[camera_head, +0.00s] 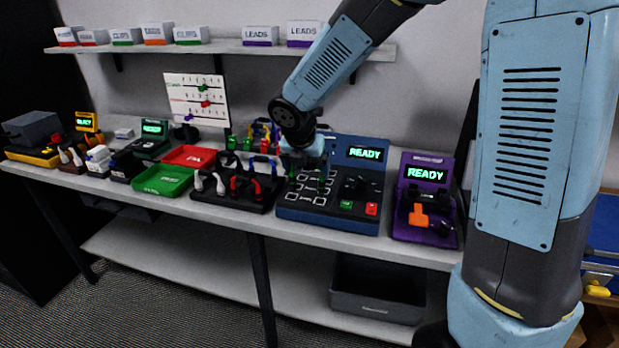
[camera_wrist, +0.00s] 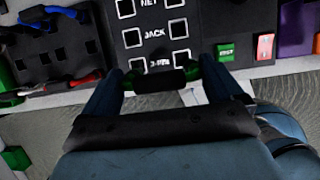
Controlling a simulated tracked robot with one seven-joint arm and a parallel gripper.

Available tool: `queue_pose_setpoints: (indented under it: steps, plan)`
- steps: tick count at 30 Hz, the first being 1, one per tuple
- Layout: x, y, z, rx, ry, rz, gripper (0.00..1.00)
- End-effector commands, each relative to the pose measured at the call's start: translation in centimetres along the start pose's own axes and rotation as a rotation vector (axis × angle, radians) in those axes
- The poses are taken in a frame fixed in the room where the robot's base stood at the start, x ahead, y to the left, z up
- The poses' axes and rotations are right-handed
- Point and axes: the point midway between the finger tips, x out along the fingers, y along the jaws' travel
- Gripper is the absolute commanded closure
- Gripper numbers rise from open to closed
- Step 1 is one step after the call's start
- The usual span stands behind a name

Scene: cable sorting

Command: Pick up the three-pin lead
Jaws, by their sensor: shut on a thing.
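My gripper (camera_head: 308,172) is over the left part of the blue tester with a READY screen (camera_head: 365,153). In the wrist view, my gripper (camera_wrist: 160,82) is shut on a black-and-green lead (camera_wrist: 162,80), with a dark middle and green at both ends. It is held across the fingers, above the panel sockets (camera_wrist: 152,34) and partly over the 3-PIN label (camera_wrist: 159,65). I cannot make out its pins, or whether it touches the panel. The black lead rack (camera_head: 240,204) stands left of the tester, with red, white and dark leads in it.
A purple tester (camera_head: 442,230) with an orange plug stands close on the right. Green (camera_head: 162,181) and red (camera_head: 189,156) trays lie to the left. A shelf (camera_head: 225,48) with labelled boxes runs above. A dark bin (camera_head: 377,289) sits below the bench.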

Motion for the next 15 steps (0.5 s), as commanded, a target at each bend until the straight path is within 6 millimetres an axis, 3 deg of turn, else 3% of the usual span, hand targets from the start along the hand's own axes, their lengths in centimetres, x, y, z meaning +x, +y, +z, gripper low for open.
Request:
queue_pose_setpoints:
  steps: [9, 15]
  plan:
    - [-6.1, -2.3, -1.3, 0.001, -0.005, 0.002, 0.4]
    - [-8.7, -4.1, -3.5, -0.001, -0.004, 0.002, 0.4]
